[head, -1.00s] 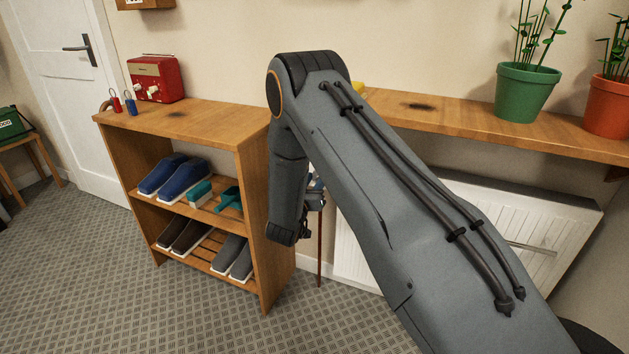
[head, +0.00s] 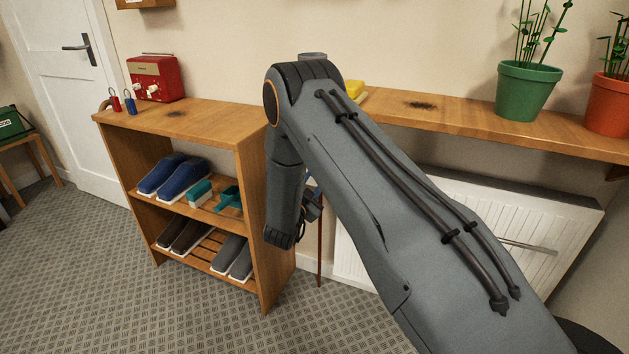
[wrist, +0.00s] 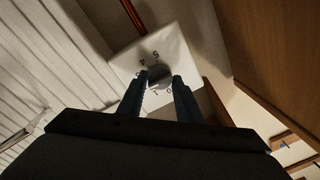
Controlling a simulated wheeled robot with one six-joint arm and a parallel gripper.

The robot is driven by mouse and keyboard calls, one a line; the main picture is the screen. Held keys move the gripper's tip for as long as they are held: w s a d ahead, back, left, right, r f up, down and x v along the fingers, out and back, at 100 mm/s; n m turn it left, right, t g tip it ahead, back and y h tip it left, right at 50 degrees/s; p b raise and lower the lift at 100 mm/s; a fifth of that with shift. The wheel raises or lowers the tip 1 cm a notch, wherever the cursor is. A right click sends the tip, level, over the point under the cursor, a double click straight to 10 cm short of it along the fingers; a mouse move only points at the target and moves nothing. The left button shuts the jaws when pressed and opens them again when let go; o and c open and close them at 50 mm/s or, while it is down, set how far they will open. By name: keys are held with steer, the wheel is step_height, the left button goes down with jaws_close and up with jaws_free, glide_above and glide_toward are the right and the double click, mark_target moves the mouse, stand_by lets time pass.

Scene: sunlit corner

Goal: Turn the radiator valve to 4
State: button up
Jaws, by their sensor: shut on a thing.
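In the wrist view, the radiator valve is a round grey knob (wrist: 159,74) on a white plate (wrist: 180,50) with dark numerals around it. A 5 and a 4 seem to show on the far side, and a 1 and a 0 on the near side. I cannot make out a pointer mark. My gripper (wrist: 160,83) has one finger on each side of the knob and is shut on it. In the head view, my arm hides the valve, and the gripper shows only in part beside the arm's end. The white radiator (head: 572,213) stands at the right.
A wooden shoe rack (head: 250,165) with shoes stands left of my arm. A wooden shelf (head: 465,117) above the radiator bears a green pot (head: 527,90), an orange pot (head: 608,105) and a yellow sponge (head: 354,89). A red-brown pipe (wrist: 133,15) runs to the valve plate.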

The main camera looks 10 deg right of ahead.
steer(key=m, duration=0.7)
steer(key=m+g+h, duration=0.1)
steer(key=m, duration=0.5)
steer(key=shift+w+a+f+m, duration=0.1)
steer(key=shift+m, duration=0.3)
steer(key=o, duration=1)
steer(key=v, duration=0.7)
steer(key=shift+s+a+f, duration=0.15)
steer(key=shift+s+a, duration=0.05)
steer(key=shift+a, duration=0.15)
